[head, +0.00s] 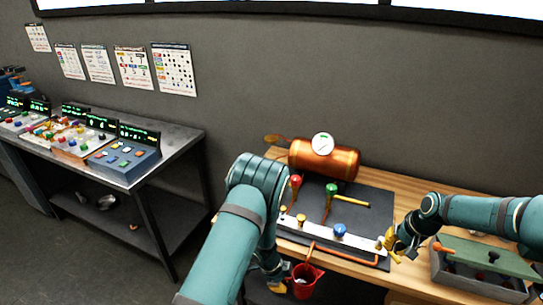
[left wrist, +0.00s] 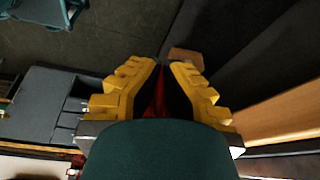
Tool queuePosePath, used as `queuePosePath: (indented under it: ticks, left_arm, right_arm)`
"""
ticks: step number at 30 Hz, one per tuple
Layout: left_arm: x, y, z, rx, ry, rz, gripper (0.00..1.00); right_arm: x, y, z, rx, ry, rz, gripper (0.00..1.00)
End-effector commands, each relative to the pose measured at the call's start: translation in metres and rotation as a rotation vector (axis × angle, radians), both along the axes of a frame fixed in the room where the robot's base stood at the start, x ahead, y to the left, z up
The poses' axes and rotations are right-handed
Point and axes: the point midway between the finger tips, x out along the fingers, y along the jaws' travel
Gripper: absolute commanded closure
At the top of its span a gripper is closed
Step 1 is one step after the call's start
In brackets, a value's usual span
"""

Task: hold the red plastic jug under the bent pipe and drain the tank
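The red plastic jug (head: 304,284) hangs in front of the table's front edge, just below the downturned end of the orange bent pipe (head: 345,253). My left gripper (head: 274,270) is at the jug's left side. In the left wrist view its yellow fingers (left wrist: 162,68) close in on a dark red part of the jug (left wrist: 157,98). The copper tank (head: 337,163) with a white gauge lies at the back of the table. My right gripper (head: 391,248) is at the right end of the pale valve bar (head: 312,233), by a yellow knob; its grip is unclear.
A blue knob (head: 340,229) and small yellow knobs sit on the bar. Red-topped and green-topped parts (head: 331,189) stand on the dark mat (head: 379,208) behind it. A grey toolbox (head: 470,283) with a green top stands at right. A metal bench (head: 180,140) with control panels is at left.

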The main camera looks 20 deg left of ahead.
Motion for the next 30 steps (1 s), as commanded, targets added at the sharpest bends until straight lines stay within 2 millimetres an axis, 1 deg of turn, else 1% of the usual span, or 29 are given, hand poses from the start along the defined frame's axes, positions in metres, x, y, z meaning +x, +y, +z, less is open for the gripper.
queuePosePath:
  ticks: [11,30]
  left_arm:
    - [0.0,0.0,0.0,0.0,0.0,0.0,1.0]
    - [0.0,0.0,0.0,0.0,0.0,0.0,1.0]
  right_arm:
    - [0.0,0.0,-0.002,0.0,0.0,0.0,1.0]
    - [0.0,0.0,-0.035,0.0,0.001,-0.001,1.0]
